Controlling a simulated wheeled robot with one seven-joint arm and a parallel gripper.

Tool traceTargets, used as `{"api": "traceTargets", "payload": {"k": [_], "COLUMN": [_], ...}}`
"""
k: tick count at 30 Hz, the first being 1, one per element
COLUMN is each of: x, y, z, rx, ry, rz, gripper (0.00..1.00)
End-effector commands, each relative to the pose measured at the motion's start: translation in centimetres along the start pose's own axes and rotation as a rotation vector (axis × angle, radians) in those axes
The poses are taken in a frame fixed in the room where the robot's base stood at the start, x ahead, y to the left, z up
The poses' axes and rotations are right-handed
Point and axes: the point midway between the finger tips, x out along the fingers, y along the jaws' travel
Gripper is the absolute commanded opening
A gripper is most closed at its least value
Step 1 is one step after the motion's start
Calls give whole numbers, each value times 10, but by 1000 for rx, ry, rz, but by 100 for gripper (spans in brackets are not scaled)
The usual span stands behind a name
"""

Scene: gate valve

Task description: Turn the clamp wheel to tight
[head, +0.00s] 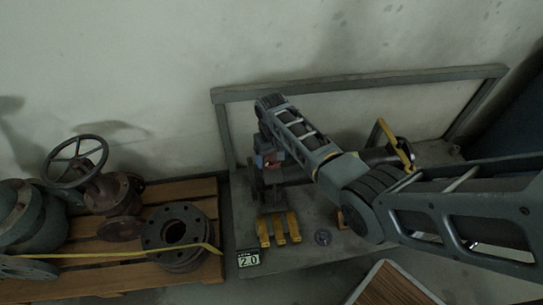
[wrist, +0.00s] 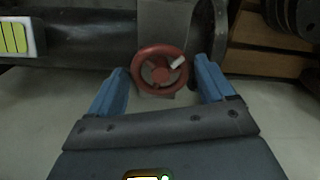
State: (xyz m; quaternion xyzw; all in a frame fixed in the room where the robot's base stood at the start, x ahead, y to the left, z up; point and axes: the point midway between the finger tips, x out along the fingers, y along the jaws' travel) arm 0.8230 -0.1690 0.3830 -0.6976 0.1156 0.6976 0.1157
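The clamp wheel is a small red handwheel (wrist: 141,76) with a white mark to the upper right of its hub, in the upper middle of the wrist view. It is fixed on a grey metal part below a dark horizontal pipe. My gripper (wrist: 161,66) is open, with one blue finger on each side of the wheel. Small gaps show between the fingers and the rim; I cannot tell how far the tips reach along the wheel's depth. In the head view, a bit of red wheel (head: 272,161) shows by my gripper; my arm hides most of it.
A dark pipe (wrist: 88,38) runs left of the wheel. In the head view, yellow blocks (head: 279,230), a sign reading 2.0 (head: 248,258) and a small round disc (head: 323,237) are below. A yellow lever (head: 397,146) stands right. A pallet (head: 205,190) holds old valves at left.

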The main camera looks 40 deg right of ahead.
Motion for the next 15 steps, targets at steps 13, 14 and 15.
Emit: {"api": "traceTargets", "payload": {"k": [13, 14, 15], "x": [0, 0, 0], "y": [0, 0, 0], "z": [0, 0, 0], "rx": [0, 0, 2], "ry": [0, 0, -1], "rz": [0, 0, 0], "gripper": [43, 43, 43]}}
